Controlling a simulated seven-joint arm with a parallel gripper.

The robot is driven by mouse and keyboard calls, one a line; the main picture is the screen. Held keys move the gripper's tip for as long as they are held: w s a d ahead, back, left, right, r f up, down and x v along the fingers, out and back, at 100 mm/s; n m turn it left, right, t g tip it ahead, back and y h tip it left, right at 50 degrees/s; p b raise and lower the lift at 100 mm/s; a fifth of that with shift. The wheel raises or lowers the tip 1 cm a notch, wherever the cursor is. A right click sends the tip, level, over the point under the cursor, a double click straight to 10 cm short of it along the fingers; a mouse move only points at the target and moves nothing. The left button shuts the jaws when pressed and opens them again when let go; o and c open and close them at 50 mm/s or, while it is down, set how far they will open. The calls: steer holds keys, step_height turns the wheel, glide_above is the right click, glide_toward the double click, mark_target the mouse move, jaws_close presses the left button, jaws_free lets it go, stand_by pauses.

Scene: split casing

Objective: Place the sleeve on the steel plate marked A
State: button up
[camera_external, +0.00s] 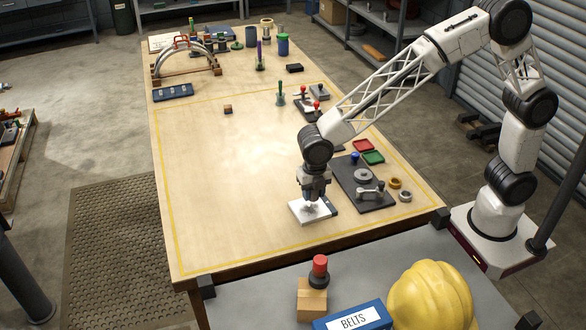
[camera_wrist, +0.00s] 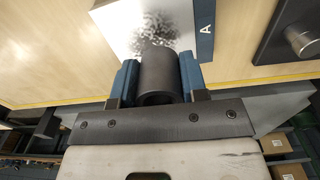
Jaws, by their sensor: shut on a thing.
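The sleeve (camera_wrist: 158,72) is a dark grey hollow cylinder between the blue fingers of my gripper (camera_wrist: 158,68) in the wrist view. My gripper is shut on it. The steel plate (camera_wrist: 115,27) lies beyond the sleeve's far end, with a dark blue strip marked A (camera_wrist: 205,28) along its right side. A dark, mottled reflection shows on the plate by the sleeve. In the external view my gripper (camera_external: 312,201) points down over the steel plate (camera_external: 299,211) near the table's front. The sleeve is too small to make out there. I cannot tell whether it touches the plate.
A dark base plate (camera_external: 376,203) with metal fittings stands just right of the plate. Red (camera_external: 363,145) and green trays (camera_external: 373,158) and two rings (camera_external: 405,196) are nearby. The table left of the plate is clear. A small block (camera_external: 228,109) lies farther back.

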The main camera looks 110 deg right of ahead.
mark_target(313, 206)
steer(key=shift+f, duration=0.1)
steer(key=shift+f, duration=1.65)
steer(key=shift+f, duration=0.15)
steer(key=o, duration=1)
steer(key=shift+o, duration=0.2)
step_height(313, 206, up, 12)
